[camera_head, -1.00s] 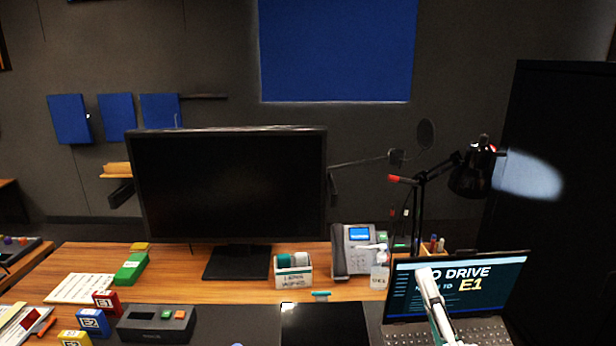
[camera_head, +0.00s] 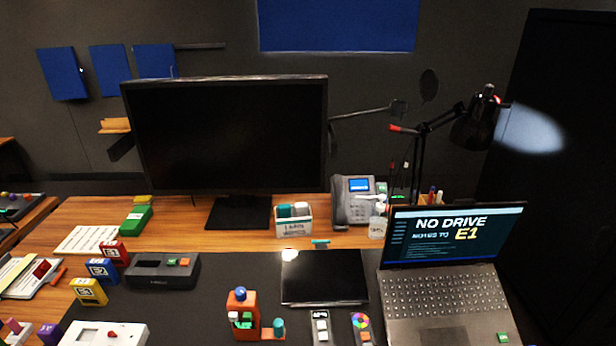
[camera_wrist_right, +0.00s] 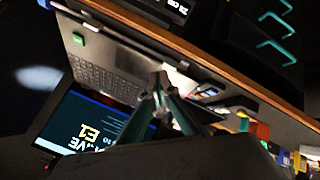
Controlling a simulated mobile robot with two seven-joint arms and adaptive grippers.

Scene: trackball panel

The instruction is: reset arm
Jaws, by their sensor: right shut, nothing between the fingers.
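My right gripper (camera_wrist_right: 161,82) shows in the right wrist view. Its fingers are shut with nothing between them, and it is above the desk near the laptop (camera_wrist_right: 105,70). The same laptop (camera_head: 445,300) stands open at the right of the desk in the head view, with "NO DRIVE" and "E1" on its screen. No gripper shows in the head view now, and my left gripper is in neither current view.
A monitor (camera_head: 225,135), phone (camera_head: 355,200) and black lamp (camera_head: 475,125) stand at the back. An orange holder (camera_head: 243,312), a white panel (camera_head: 90,334) and a grey box (camera_head: 162,271) are at the front left. The dark mat (camera_head: 215,300) has bare room.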

